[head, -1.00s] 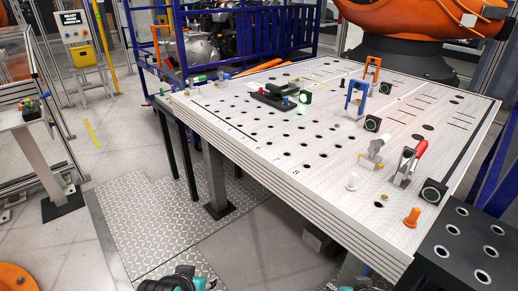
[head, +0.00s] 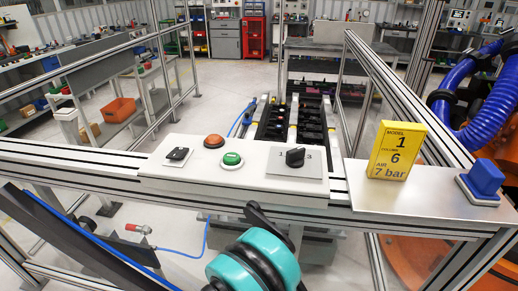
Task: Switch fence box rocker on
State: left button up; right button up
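The fence box (head: 215,172) is a long pale panel on the aluminium fence rail in the head view. A small black rocker (head: 177,155) sits on a white plate at its left end. Its on or off position is too small to tell. An orange-red button (head: 214,141) and a green button (head: 232,160) sit right of it. A black rotary knob (head: 295,157) on a plate marked 1 and 3 is farther right. A teal and black part of my arm is below the box, at bottom centre. No gripper fingertips can be made out.
A yellow sign (head: 397,151) reading model 1, 6, air 7 bar stands on a metal shelf (head: 430,200) at right, beside a blue block-like device (head: 483,180). Fence posts and rails surround the box. The space directly above the box is open.

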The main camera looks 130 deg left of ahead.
aim_at(178, 153)
jog(key=u, duration=5.1)
